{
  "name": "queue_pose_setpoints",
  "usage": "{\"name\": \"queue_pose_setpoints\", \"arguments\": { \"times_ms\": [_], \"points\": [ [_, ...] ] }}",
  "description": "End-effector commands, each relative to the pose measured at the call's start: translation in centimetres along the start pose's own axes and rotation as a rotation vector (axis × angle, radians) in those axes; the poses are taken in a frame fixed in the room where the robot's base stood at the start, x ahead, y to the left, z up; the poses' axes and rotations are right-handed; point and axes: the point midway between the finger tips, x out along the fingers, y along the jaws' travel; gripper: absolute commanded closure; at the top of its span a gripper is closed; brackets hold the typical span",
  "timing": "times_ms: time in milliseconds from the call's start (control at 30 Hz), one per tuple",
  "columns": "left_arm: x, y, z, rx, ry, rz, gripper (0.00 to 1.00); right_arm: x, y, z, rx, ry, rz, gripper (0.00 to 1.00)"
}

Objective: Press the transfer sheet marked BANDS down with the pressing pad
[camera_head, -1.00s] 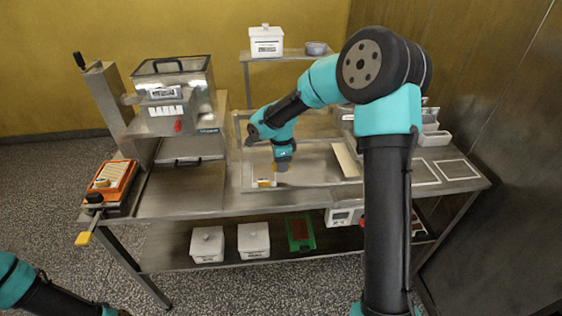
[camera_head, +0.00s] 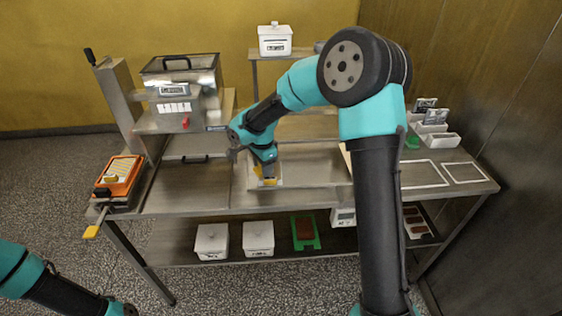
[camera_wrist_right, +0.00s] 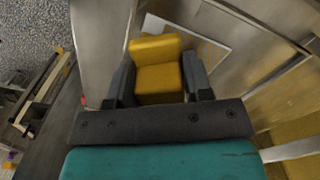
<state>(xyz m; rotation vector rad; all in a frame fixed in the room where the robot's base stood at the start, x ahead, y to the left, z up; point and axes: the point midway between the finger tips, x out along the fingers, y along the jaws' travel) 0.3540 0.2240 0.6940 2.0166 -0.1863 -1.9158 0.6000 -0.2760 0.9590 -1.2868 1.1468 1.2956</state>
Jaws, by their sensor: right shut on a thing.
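My right gripper (camera_head: 264,174) is shut on a yellow block (camera_head: 266,181), which I take for the pressing pad, low over the left front part of a shallow metal tray area on the bench. In the right wrist view, the yellow block (camera_wrist_right: 157,68) sits between both dark fingers (camera_wrist_right: 158,88). A pale patch shows around its base in the head view; I cannot tell whether the block touches it. No BANDS marking is readable, so I cannot pick out that sheet. My left arm shows at the lower left, but its gripper is out of frame.
A metal machine (camera_head: 182,92) with a lidded tank stands at the left rear. An orange tray (camera_head: 120,174) with a striped surface is at the bench's left end. White bins (camera_head: 436,139) stand at the right rear. White-outlined rectangles (camera_head: 424,174) mark clear bench at right.

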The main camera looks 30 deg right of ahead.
Motion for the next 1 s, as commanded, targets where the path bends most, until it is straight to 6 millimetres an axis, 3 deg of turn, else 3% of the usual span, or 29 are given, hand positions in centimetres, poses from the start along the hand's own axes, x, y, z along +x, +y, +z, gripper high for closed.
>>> {"name": "queue_pose_setpoints", "arguments": {
  "times_ms": [33, 300, 500, 667, 1000],
  "points": [
    [0.0, 0.0, 0.0, 0.000, 0.000, 0.000, 0.56, 0.1, -0.5, 2.1, -0.100, -0.001, 0.000, 0.71],
    [0.0, 0.0, 0.0, 0.000, 0.000, 0.000, 0.56, 0.3, -2.1, 12.3, -0.677, 0.001, 0.001, 0.71],
    [0.0, 0.0, 0.0, 0.000, 0.000, 0.000, 0.56, 0.4, -2.1, 18.4, -1.023, 0.004, 0.003, 0.71],
    [0.0, 0.0, 0.0, 0.000, 0.000, 0.000, 0.56, 0.5, -2.0, 20.4, -1.146, 0.006, 0.006, 0.71],
    [0.0, 0.0, 0.0, 0.000, 0.000, 0.000, 0.56, 0.5, -2.0, 20.5, -1.159, 0.006, 0.006, 0.71]
  ]
}}
